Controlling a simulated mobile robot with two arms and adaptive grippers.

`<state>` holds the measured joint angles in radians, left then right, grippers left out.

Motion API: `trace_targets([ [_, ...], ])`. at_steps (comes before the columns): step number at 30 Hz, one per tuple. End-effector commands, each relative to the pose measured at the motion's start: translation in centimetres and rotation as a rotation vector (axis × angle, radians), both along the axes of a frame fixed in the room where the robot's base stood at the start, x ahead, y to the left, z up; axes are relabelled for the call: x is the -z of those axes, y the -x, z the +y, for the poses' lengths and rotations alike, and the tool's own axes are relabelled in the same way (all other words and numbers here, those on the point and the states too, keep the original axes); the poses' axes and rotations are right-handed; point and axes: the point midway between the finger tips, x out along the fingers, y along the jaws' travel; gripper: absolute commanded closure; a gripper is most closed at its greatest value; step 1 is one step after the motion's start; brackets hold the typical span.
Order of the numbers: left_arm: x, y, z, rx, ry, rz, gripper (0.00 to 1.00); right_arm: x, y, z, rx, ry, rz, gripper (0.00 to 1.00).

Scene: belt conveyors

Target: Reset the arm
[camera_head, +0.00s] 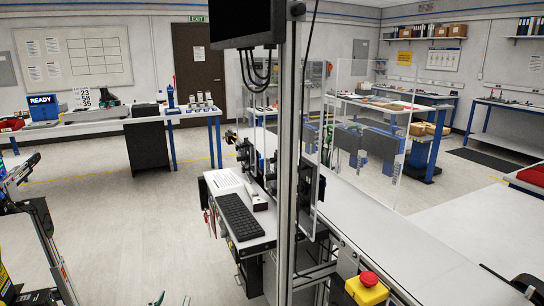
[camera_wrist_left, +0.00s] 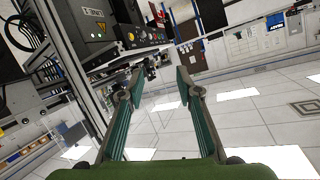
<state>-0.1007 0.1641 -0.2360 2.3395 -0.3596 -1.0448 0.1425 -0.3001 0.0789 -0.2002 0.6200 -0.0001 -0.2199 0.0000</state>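My left gripper (camera_wrist_left: 158,82) shows clearly in the left wrist view. Its two green-sided fingers are spread wide apart, with nothing between them. My right gripper cannot be made out in either view.
A metal post (camera_head: 292,150) with a monitor (camera_head: 240,22) stands mid-view. Beside it are a keyboard (camera_head: 239,216), a pale conveyor belt (camera_head: 390,245) and a red emergency button (camera_head: 370,279). A workbench (camera_head: 90,126) stands at back left. Floor between is clear.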

Motion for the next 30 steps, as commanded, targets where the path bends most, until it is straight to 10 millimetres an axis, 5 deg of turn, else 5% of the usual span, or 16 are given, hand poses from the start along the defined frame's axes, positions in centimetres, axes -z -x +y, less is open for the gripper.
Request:
trace_targets([
  [3,7.6,5.5,0.3,-0.012,0.051,0.252,0.68,0.0,0.0,0.0,0.0,0.0,0.0,0.6],
  [6,12.2,10.3,0.2,-0.011,0.084,0.434,0.68,0.0,0.0,0.0,0.0,0.0,0.0,0.6],
  [12,17.6,18.5,-0.3,0.005,0.13,0.706,0.68,0.0,0.0,-0.1,0.0,0.001,0.0,0.6],
  [19,20.8,27.1,-1.2,0.033,0.173,0.956,0.68,0.0,0.0,-0.1,0.0,0.001,0.001,0.6],
  [30,33.2,24.9,-1.5,0.031,0.164,0.992,0.68,0.0,0.0,-0.2,0.0,0.002,0.001,0.6],
])
